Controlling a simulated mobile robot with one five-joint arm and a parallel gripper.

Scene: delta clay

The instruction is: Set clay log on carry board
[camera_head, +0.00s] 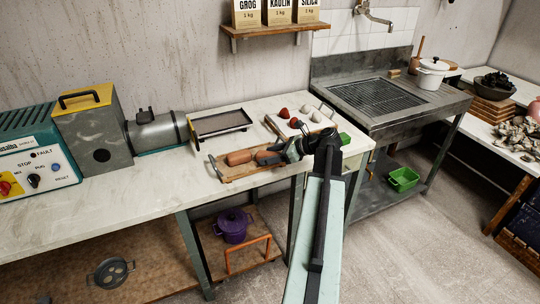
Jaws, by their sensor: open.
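The wooden carry board (233,178) lies near the front edge of the pale worktop and has a dark handle at its left end. One reddish-brown clay log (238,158) lies on its left half. A second clay log (267,157) is beside it to the right, over the board, apparently resting on it. My gripper (279,152) is open at the right end of this second log, with its fingers around or just beside that end. The fingers partly hide the log's right end and the board's right side.
Behind the board are a dark shallow tray (221,123) and a pale board (280,124) with several small lumps. A grey and yellow machine (93,128) with a barrel (158,132) stands left. A metal sink (373,97) is right. The worktop left of the board is clear.

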